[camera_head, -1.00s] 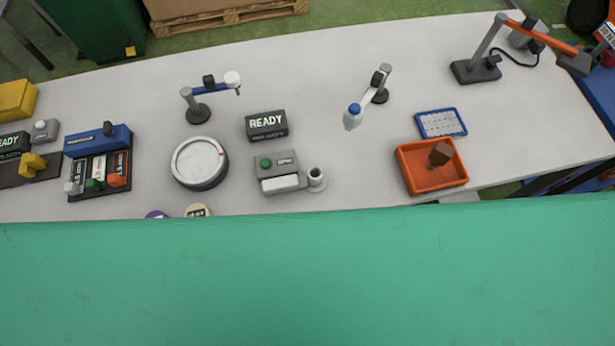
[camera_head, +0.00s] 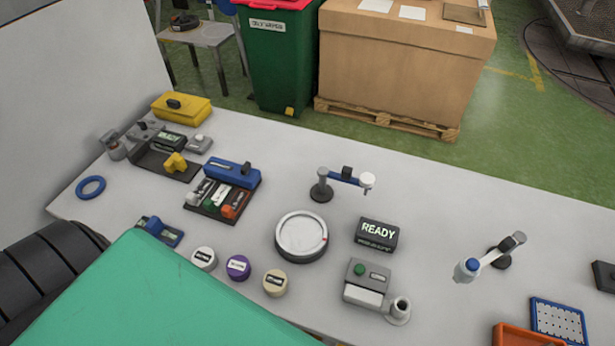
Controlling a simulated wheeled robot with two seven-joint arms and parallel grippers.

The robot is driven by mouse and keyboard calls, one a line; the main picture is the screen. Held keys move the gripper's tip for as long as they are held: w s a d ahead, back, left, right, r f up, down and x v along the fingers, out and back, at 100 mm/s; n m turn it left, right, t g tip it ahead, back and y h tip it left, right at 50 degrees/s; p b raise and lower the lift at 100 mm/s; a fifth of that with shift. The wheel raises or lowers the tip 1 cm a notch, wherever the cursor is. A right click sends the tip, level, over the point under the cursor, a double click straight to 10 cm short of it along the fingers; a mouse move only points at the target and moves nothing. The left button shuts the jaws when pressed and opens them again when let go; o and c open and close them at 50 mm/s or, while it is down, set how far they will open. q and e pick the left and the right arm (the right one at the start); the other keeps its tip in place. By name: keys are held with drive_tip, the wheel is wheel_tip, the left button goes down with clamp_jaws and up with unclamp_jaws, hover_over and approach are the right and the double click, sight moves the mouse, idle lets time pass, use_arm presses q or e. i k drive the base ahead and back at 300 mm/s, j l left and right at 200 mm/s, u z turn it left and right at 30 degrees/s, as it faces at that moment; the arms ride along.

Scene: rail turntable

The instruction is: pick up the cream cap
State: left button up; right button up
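The cream cap (camera_head: 275,283) is a short round cap with a dark label on top. It sits on the table near its front edge, at the right end of a row. A purple cap (camera_head: 238,267) and a white cap (camera_head: 204,258) stand to its left, apart from it. The round turntable (camera_head: 301,236), with a pale top and a small red mark, is just behind and right of the cream cap. Neither of my grippers is in view.
A "READY" display (camera_head: 377,234) and a grey box with a green button (camera_head: 367,282) stand right of the turntable. A blue-and-white jointed arm (camera_head: 345,179) stands behind it. An orange tray (camera_head: 525,336) is at lower right. A green surface (camera_head: 150,300) covers the lower left.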

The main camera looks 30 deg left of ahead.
sight(275, 282)
drive_tip(key=u, duration=0.95)
